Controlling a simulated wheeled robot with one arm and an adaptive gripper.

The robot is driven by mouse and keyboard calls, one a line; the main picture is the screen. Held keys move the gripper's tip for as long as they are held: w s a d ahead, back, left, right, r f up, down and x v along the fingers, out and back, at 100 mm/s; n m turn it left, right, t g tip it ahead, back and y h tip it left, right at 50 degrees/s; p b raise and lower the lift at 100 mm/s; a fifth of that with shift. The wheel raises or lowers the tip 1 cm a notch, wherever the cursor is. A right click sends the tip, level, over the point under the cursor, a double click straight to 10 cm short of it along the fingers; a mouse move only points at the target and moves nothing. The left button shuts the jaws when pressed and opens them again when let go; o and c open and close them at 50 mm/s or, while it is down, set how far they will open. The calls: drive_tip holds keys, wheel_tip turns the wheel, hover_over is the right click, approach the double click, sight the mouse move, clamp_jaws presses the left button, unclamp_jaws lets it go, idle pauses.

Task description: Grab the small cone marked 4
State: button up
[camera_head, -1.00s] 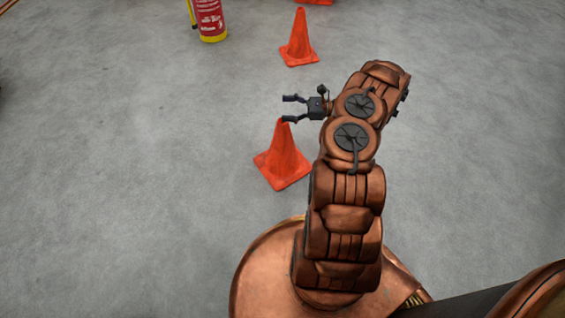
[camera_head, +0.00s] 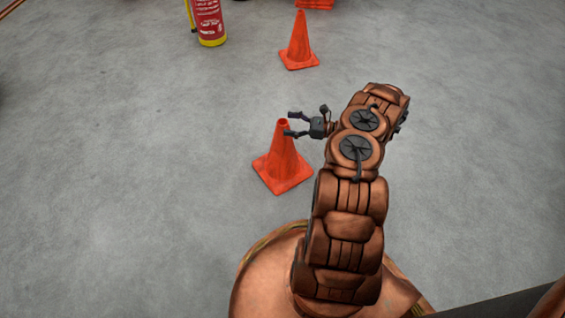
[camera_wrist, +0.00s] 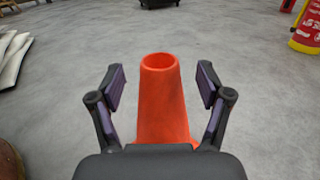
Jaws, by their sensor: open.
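An orange cone (camera_head: 282,160) stands upright on the grey floor just in front of my arm. No number shows on it in either view. My gripper (camera_head: 291,124) is open and empty, close beside the cone's top in the head view. In the wrist view the cone (camera_wrist: 161,95) stands centred beyond the palm, and its open top shows between the two spread fingers of my gripper (camera_wrist: 161,87). I cannot tell whether a finger touches it. A second orange cone (camera_head: 299,42) stands farther off, also with no readable mark.
A red and yellow extinguisher (camera_head: 209,22) stands at the back left, and a red and yellow thing also shows at the wrist view's right edge (camera_wrist: 306,30). More orange (camera_head: 314,4) shows at the top edge. Pale slabs (camera_wrist: 12,55) lie at the wrist view's left. The floor between is clear.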

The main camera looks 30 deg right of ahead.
sight(282, 123)
drive_tip(key=shift+b+x, duration=0.35)
drive_tip(key=shift+x, duration=1.15)
clamp_jaws()
